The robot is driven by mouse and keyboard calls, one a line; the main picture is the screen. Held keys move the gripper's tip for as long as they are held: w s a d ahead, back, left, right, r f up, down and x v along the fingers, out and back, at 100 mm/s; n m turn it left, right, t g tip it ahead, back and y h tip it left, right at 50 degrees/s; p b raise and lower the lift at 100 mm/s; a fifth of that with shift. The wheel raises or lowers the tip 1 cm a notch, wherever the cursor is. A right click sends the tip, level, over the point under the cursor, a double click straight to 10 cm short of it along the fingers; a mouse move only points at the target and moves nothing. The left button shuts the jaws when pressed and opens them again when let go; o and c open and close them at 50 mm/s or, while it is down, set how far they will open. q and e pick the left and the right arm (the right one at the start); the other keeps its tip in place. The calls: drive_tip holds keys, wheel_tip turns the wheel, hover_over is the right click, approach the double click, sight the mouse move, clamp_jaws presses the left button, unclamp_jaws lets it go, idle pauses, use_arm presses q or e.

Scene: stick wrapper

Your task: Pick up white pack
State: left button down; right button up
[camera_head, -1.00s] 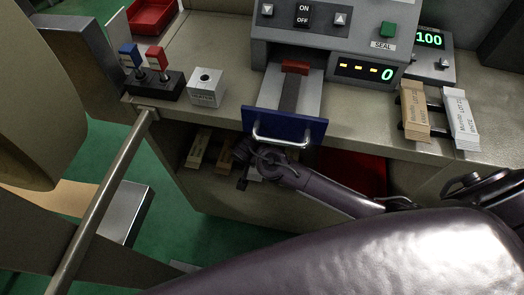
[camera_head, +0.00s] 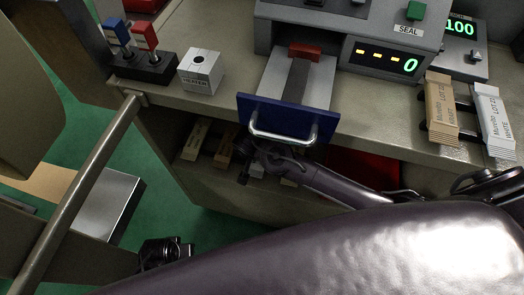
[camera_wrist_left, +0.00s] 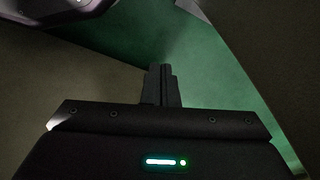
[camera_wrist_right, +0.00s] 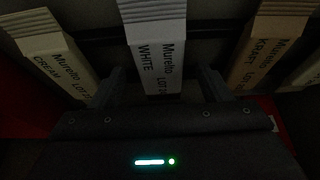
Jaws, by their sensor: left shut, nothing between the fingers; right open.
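In the right wrist view a white pack (camera_wrist_right: 157,45) marked WHITE stands between the two fingers of my right gripper (camera_wrist_right: 163,82). The fingers are open, one on each side of the pack's lower part; I cannot tell whether they touch it. In the head view my right arm reaches below the blue-fronted drawer, and its gripper is dark and partly hidden there. Another white pack (camera_head: 493,120) lies on a rack on the counter at the right. My left gripper (camera_wrist_left: 161,70) is shut and empty, low at the lower left in the head view (camera_head: 163,252).
A cream pack (camera_wrist_right: 60,60) and a kraft pack (camera_wrist_right: 265,45) flank the white pack. A kraft pack (camera_head: 441,108) lies on the counter rack. The drawer handle (camera_head: 283,137) juts out above my right gripper. A grey rail (camera_head: 85,190) runs at the left.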

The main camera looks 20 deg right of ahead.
use_arm(q)
drive_tip(key=shift+w+d+r, duration=0.15)
drive_tip(key=shift+r, duration=0.3)
drive_tip(key=shift+w+d+r, duration=0.1)
drive_tip(key=shift+d+r, duration=0.05)
drive_tip(key=shift+r, duration=0.25)
use_arm(e)
drive_tip(key=shift+f, duration=0.2)
drive_tip(key=c, duration=1.1)
drive_tip(key=shift+o, duration=0.2)
drive_tip(key=shift+r, duration=0.1)
